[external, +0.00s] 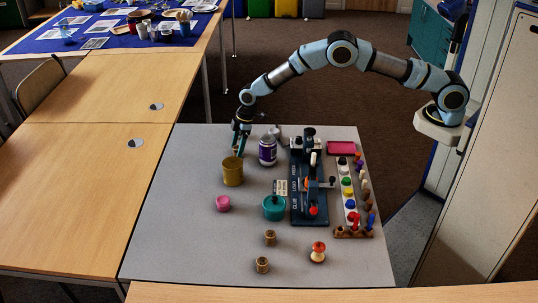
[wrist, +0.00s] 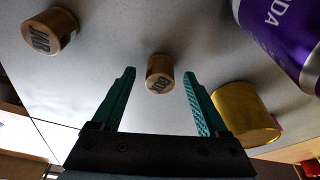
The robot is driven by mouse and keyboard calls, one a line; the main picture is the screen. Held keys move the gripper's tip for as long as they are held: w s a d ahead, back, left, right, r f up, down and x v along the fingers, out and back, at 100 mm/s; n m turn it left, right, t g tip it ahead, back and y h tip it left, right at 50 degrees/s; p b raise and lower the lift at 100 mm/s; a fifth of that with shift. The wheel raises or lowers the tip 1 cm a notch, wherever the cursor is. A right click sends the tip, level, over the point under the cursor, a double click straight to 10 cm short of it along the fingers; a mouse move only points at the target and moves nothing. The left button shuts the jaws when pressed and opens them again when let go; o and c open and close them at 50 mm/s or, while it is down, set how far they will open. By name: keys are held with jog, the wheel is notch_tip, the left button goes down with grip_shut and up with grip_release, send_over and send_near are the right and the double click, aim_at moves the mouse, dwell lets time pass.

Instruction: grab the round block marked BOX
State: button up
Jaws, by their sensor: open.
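The round block marked BOX (wrist: 159,80) is a small brown wooden cylinder with dark letters on its end. In the wrist view it appears in the gap between the two teal fingers of my gripper (wrist: 159,73), near the level of their tips. The fingers are apart and do not visibly touch it. A similar round block (wrist: 45,36) with other lettering, seemingly JAM, lies to the upper left. In the external view my gripper (external: 240,148) points down at the far left of the grey table, behind the yellow cylinder; I cannot make out the BOX block there.
A yellow cylinder (wrist: 246,113) stands close to the right finger. A purple soda can (external: 268,151) is right of my gripper.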

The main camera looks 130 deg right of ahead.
jog(key=shift+w+f, duration=0.1)
jog(key=shift+f, duration=0.2)
jog(key=shift+c, duration=0.2)
grip_shut()
